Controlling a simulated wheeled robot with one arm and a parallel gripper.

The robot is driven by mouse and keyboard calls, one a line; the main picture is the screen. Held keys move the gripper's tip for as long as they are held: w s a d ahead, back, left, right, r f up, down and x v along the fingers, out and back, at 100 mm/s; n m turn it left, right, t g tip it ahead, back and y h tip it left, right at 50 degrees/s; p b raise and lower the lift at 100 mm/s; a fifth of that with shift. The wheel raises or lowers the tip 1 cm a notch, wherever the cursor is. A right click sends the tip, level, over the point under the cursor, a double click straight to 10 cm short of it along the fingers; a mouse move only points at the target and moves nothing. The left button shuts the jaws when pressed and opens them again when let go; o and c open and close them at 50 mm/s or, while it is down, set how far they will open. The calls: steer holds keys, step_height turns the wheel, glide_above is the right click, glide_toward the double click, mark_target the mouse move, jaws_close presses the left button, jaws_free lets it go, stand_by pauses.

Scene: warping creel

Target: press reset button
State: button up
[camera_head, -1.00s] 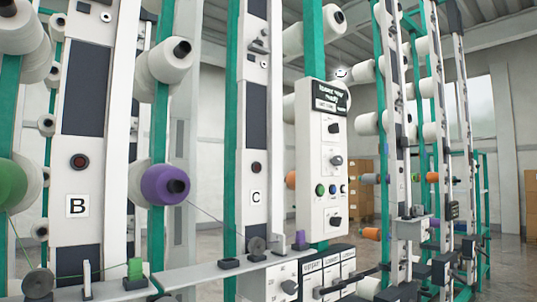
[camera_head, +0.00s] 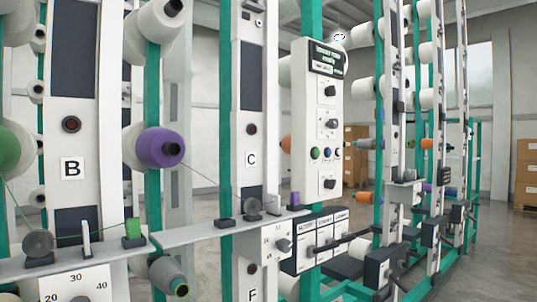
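A white control panel (camera_head: 319,110) with a dark header is mounted on a green post right of centre. It carries several dark knobs and a row of small round buttons. The row includes a green button (camera_head: 315,153), a blue button (camera_head: 327,154) and a pale button (camera_head: 339,155). The labels by the buttons are too small to read, so I cannot tell which one is reset. Dark red round buttons or lamps also sit on the columns above the plates B (camera_head: 72,168) and C (camera_head: 251,159). My gripper is not in view.
Yarn cones, including a purple one (camera_head: 158,148), stick out from the green posts. A grey rail (camera_head: 190,232) crosses the front, with a numbered dial plate (camera_head: 78,288) below. Labelled boxes (camera_head: 320,240) sit under the panel. Cartons (camera_head: 526,175) stand at right on open floor.

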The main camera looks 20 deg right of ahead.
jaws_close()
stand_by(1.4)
